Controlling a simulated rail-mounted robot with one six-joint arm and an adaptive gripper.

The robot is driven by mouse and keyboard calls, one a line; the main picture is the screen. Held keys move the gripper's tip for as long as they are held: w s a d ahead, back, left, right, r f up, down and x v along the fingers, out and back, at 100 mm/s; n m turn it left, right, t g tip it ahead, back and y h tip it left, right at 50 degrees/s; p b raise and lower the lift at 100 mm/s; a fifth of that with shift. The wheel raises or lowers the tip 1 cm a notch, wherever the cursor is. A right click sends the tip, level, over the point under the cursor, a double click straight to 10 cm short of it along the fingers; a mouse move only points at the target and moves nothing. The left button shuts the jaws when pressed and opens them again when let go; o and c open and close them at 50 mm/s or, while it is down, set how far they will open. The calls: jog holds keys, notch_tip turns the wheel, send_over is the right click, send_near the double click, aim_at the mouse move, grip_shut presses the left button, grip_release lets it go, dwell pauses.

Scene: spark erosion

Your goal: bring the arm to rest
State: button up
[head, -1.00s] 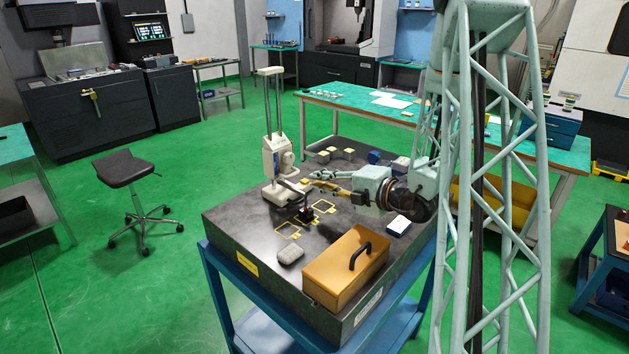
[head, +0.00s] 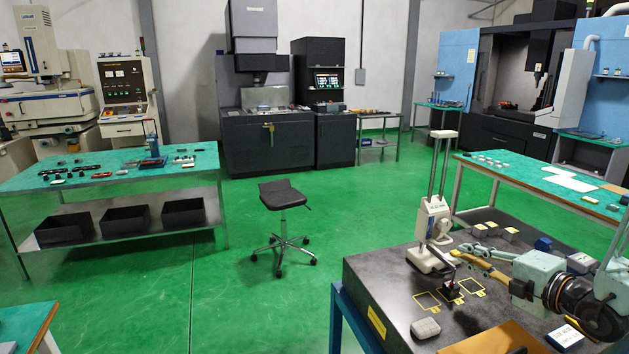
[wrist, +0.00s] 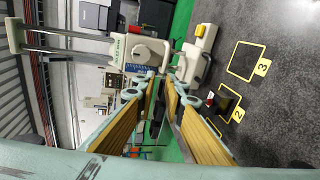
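My gripper (head: 458,249) reaches in from the right over the dark granite plate (head: 385,285), its fingers pointing left toward a white two-column measuring instrument (head: 431,232). In the wrist view the two yellow-padded fingers (wrist: 162,78) stand apart with nothing between them, so it is open. The instrument also shows in the wrist view (wrist: 135,52), beyond the fingertips. A small dark block (head: 453,290) sits in a yellow-outlined square on the plate, below the gripper. I cannot tell how far the fingertips are from the instrument.
A grey rounded block (head: 425,328) and an orange box (head: 490,340), partly cut off, are on the plate's near side. Small blocks (head: 512,234) lie behind the gripper. A black stool (head: 284,195) stands on open green floor left of the plate.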

jog(key=s+a+r+n+g+y, duration=0.25)
jog(key=a+r+n, duration=0.35)
jog(key=a, duration=0.5)
jog(key=s+a+r+n+g+y, duration=0.1)
jog(key=s+a+r+n+g, duration=0.3)
jog(key=s+a+n, duration=0.6)
jog(key=s+a+r+n+g+y, duration=0.2)
jog(key=s+a+r+n+g, duration=0.15)
jog(key=s+a+n, duration=0.65)
jog(key=s+a+n+g+h, duration=0.35)
jog(key=s+n, duration=0.65)
jog(key=s, duration=0.4)
jog(key=s+d+r+n+t+h, duration=0.3)
jog(key=s+d+n+h, duration=0.4)
jog(key=n, duration=0.6)
jog(key=shift+s+d+r, duration=0.7)
jog(key=shift+s+d, duration=0.35)
jog(key=shift+d, duration=0.6)
